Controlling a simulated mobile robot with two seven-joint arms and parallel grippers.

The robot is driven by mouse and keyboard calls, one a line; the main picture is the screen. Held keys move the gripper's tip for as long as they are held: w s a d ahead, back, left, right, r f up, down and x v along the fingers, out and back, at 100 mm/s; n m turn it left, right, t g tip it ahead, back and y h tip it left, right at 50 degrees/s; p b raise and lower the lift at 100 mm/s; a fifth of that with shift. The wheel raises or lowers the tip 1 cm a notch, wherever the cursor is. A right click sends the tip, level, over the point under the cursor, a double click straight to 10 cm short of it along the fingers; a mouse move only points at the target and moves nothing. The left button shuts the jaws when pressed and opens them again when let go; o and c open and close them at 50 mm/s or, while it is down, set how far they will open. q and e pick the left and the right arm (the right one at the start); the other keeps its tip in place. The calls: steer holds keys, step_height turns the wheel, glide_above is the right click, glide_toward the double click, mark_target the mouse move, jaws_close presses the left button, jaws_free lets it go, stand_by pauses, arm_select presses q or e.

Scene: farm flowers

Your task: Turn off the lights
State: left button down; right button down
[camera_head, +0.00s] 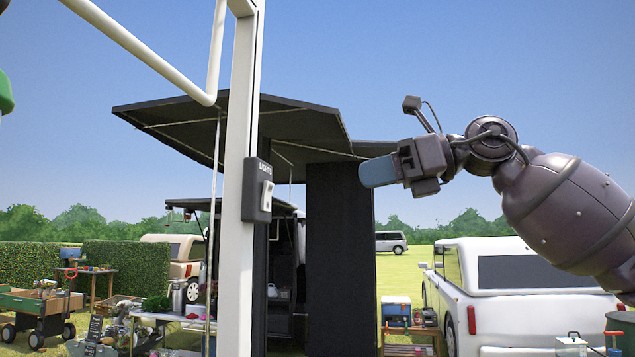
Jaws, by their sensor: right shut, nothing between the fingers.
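A dark light switch box (257,190) is fixed to a white upright post (238,120) left of centre. It bears lettering that seems to read "LIGHTS" and has a pale rocker (266,196) on its right-hand face. My right gripper (378,172) comes in from the right, level with the upper part of the box. Its blue-grey fingers are closed together, point left and hold nothing. It is apart from the box, with a clear gap in the picture. My left gripper is not in view.
A black canopy stall with a dark panel (340,250) stands behind the post. A white vehicle (510,290) is parked at the right. A wooden cart (38,305) and tables with goods stand at the lower left. A white pipe (140,45) crosses the upper left.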

mark_target(270, 189)
steer(key=x, duration=0.4)
steer(key=p+x, duration=0.1)
steer(key=x, duration=0.3)
steer(key=r+p+x, duration=0.1)
steer(key=x, duration=0.3)
steer(key=shift+w+a, duration=0.25)
steer(key=shift+a, duration=0.4)
steer(key=shift+w+a, duration=0.1)
steer(key=shift+a, duration=0.05)
steer(key=shift+a, duration=0.1)
